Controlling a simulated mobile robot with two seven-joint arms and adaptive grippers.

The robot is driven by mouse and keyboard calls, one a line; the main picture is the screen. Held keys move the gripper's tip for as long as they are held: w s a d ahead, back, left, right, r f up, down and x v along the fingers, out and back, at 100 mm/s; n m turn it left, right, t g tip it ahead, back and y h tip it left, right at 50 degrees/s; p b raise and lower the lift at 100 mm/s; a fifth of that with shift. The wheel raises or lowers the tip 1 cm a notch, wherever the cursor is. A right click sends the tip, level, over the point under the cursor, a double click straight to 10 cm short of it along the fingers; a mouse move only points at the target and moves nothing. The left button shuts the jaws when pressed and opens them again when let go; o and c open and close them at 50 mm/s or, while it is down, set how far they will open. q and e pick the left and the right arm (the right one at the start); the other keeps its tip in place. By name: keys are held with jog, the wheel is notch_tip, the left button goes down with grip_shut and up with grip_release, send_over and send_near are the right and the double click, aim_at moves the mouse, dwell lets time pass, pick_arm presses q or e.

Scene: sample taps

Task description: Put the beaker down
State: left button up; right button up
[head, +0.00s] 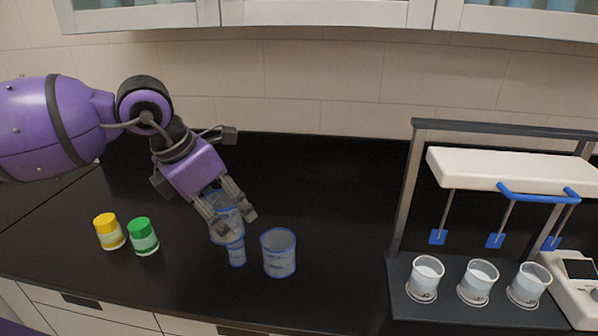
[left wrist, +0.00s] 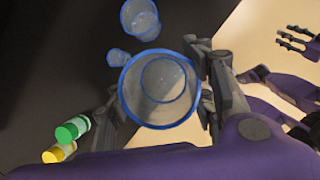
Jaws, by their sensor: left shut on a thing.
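My left gripper (head: 225,217) is shut on a clear blue-rimmed beaker (head: 218,233), with a finger on either side of it. In the left wrist view I look down into this held beaker (left wrist: 160,92) between the fingers. Whether its base touches the counter I cannot tell. A small clear vessel (head: 237,253) stands just in front of it, and another blue-rimmed beaker (head: 279,254) stands to the right. My right gripper (left wrist: 292,40) seems to show at the upper right of the left wrist view, too small to judge its fingers.
A yellow-capped jar (head: 109,232) and a green-capped jar (head: 144,237) stand left on the black counter (head: 330,190). The counter between the right beaker and rack is clear.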

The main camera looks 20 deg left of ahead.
pick_arm(q)
jog(key=shift+a+f+m, duration=0.15)
jog(key=shift+m, duration=0.25)
jog(key=shift+s+a+f+m+g+h, duration=0.15)
jog(key=shift+a+m+g+h, duration=0.1)
jog(key=shift+m, duration=0.3)
jog(key=shift+s+a+f+m+g+h, duration=0.15)
jog(key=shift+m+h, duration=0.1)
jog(key=shift+m, duration=0.3)
jog(key=s+d+f+m+g, duration=0.1)
jog(key=s+f+m+g, duration=0.15)
jog(key=f+m, duration=0.45)
jog(key=s+f+m+g, duration=0.2)
jog(key=f+m+g, duration=0.2)
jog(key=m, duration=0.6)
jog(key=w+d+f+m+g+y, duration=0.1)
jog(key=w+d+m+y, duration=0.1)
jog(key=d+m, duration=0.8)
jog(key=d+y, duration=0.1)
jog(key=d, duration=0.3)
jog(key=shift+w+d, duration=0.15)
jog(key=shift+d, duration=0.05)
